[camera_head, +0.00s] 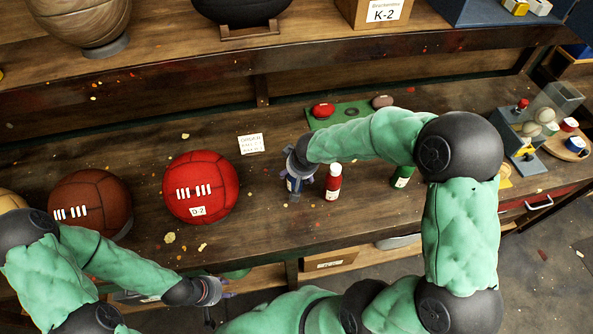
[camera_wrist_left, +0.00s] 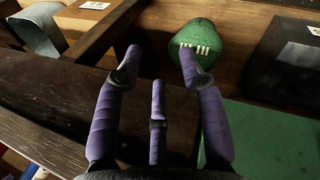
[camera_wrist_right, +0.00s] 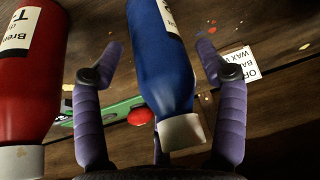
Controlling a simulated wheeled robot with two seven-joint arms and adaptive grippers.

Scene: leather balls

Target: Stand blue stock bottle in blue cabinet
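The blue stock bottle (camera_wrist_right: 162,60) stands on the workbench, between the spread fingers of my right gripper (camera_wrist_right: 160,60) in the right wrist view. The fingers are apart, with gaps on both sides of the bottle. In the head view the blue bottle (camera_head: 293,184) is mostly hidden under my right gripper (camera_head: 300,175). My left gripper (camera_head: 222,290) is low at the bench's front edge. In the left wrist view it (camera_wrist_left: 155,65) is open and empty, facing the lower shelf and a green ball (camera_wrist_left: 198,42). I cannot identify a blue cabinet for certain.
A red bottle (camera_head: 333,182) stands close right of the blue one, and a green bottle (camera_head: 402,176) further right. A red ball (camera_head: 200,187) and a brown ball (camera_head: 90,201) sit left. A green tray (camera_head: 352,112) lies behind. A blue box (camera_head: 480,12) sits on the upper shelf.

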